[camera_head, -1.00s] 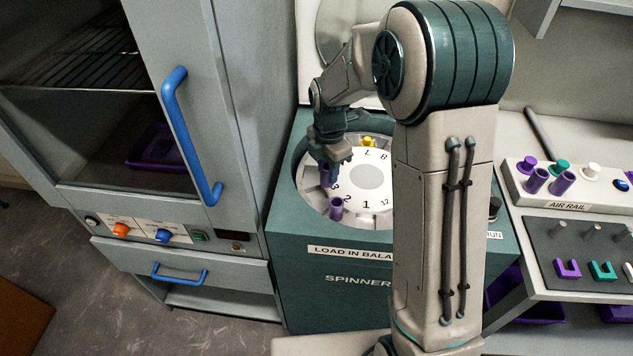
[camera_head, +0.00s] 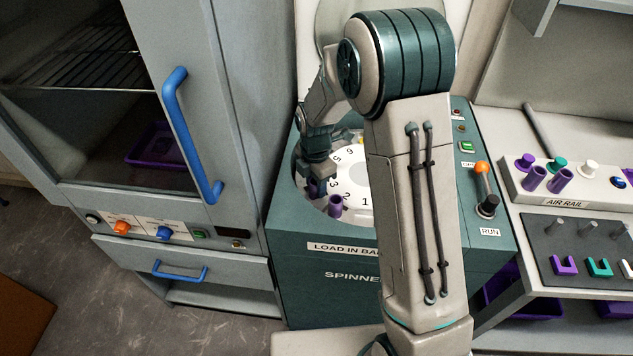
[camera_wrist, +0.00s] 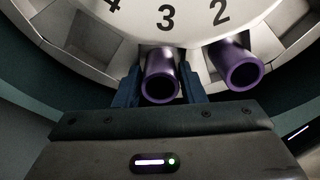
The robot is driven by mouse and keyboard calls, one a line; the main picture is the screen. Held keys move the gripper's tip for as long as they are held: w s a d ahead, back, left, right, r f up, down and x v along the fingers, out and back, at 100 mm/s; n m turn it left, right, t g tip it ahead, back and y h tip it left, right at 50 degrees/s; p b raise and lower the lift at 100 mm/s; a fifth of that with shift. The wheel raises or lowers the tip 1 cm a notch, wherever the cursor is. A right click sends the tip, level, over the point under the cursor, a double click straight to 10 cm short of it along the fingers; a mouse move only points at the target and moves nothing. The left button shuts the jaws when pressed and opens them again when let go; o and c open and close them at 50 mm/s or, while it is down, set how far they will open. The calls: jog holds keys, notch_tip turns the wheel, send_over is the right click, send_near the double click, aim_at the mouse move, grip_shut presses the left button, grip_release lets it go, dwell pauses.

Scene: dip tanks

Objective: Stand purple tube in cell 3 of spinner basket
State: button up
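The purple tube (camera_wrist: 160,77) is between my gripper's two blue fingers, mouth toward the wrist camera, at the cell marked 3. My gripper (camera_wrist: 161,88) is shut on it. The tube's lower end is hidden, so I cannot tell how deep it sits. The spinner basket (camera_wrist: 196,70) has a white numbered disc, also in the head view (camera_head: 349,180). A second purple tube (camera_wrist: 236,65) stands in cell 2 and shows in the head view (camera_head: 335,205). In the head view my gripper (camera_head: 316,180) is low at the basket's left side.
The spinner (camera_head: 330,290) has a RUN lever (camera_head: 484,185) at its right. The cabinet's blue door handle (camera_head: 190,135) is close to the left. An air rail (camera_head: 570,185) with purple tubes and coloured pieces stands on the right bench. My arm hides the basket's right part.

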jog(key=shift+o, duration=1.2)
notch_tip(320, 180, up, 12)
jog(key=s+d+r+m+t, duration=0.1)
jog(key=s+d+r+m, duration=0.1)
jog(key=s+m, duration=0.5)
jog(key=s+d+r+m+t, duration=0.1)
jog(key=s+d+r+m, duration=0.1)
jog(key=s+d+m, duration=0.3)
jog(key=s+d+r+m+t, duration=0.1)
jog(key=s+d+r+m, duration=0.1)
jog(key=s+m, duration=0.9)
jog(key=shift+d+r+m, duration=0.3)
jog(key=shift+d+m, duration=0.2)
jog(key=shift+d, duration=0.4)
